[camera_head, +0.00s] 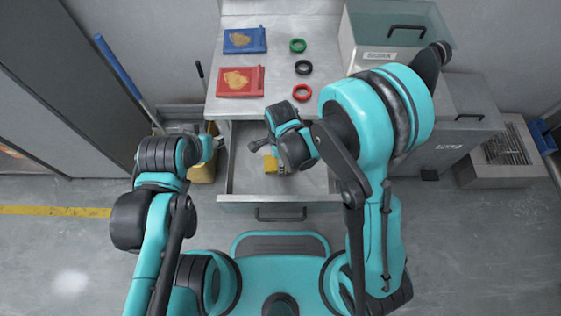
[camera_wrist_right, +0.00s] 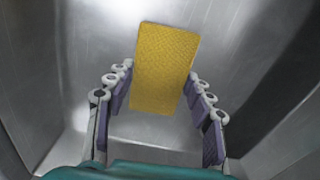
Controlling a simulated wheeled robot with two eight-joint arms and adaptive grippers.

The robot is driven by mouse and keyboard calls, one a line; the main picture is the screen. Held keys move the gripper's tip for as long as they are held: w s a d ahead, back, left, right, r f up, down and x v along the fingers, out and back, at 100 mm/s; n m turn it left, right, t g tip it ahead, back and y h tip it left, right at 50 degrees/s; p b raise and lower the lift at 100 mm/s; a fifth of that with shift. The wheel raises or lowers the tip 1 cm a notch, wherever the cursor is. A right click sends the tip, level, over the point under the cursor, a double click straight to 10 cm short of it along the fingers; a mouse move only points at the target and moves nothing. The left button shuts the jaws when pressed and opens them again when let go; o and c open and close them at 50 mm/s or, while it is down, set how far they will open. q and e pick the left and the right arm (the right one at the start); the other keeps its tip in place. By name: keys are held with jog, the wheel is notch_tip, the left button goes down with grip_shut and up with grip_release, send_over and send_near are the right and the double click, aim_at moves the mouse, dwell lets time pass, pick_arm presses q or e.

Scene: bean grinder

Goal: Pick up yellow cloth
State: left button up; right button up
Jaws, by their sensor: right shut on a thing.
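The yellow cloth (camera_wrist_right: 166,68) is a flat textured rectangle between the fingers of my right gripper (camera_wrist_right: 160,100) in the right wrist view. The gripper is shut on it. In the head view the cloth (camera_head: 270,164) shows as a small yellow patch beside my right gripper (camera_head: 264,150), over the open drawer (camera_head: 240,182). The wrist hides part of the drawer inside. My left gripper (camera_head: 219,143) is left of the drawer, small and partly hidden by its own arm; its fingers are unclear.
The counter above the drawer holds a blue tray (camera_head: 245,41), a red tray (camera_head: 240,82), and green (camera_head: 298,45), black (camera_head: 303,67) and red (camera_head: 302,92) rings. A lidded metal bin (camera_head: 380,32) stands at back right. A yellow bucket (camera_head: 203,171) is left of the drawer.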

jog(key=shift+r+p, duration=0.3)
jog(key=shift+r, duration=0.2)
jog(key=r+p, duration=0.1)
jog(key=r, duration=0.1)
jog(key=r+p, duration=0.1)
jog(key=r, duration=0.1)
jog(key=shift+d, duration=0.4)
jog(key=d+r+p, duration=0.1)
jog(key=d+r, duration=0.1)
jog(key=d, duration=0.1)
jog(key=s+d+r+p, duration=0.1)
jog(key=d+r, duration=0.1)
jog(key=d, duration=0.2)
jog(key=s+d+r+p, duration=0.1)
jog(key=d+r, duration=0.1)
jog(key=d, duration=0.1)
jog(key=shift+s+d+p, duration=0.1)
jog(key=shift+d+p, duration=0.25)
jog(key=shift+o, duration=0.9)
jog(key=shift+r, duration=0.1)
jog(key=shift+c, duration=0.5)
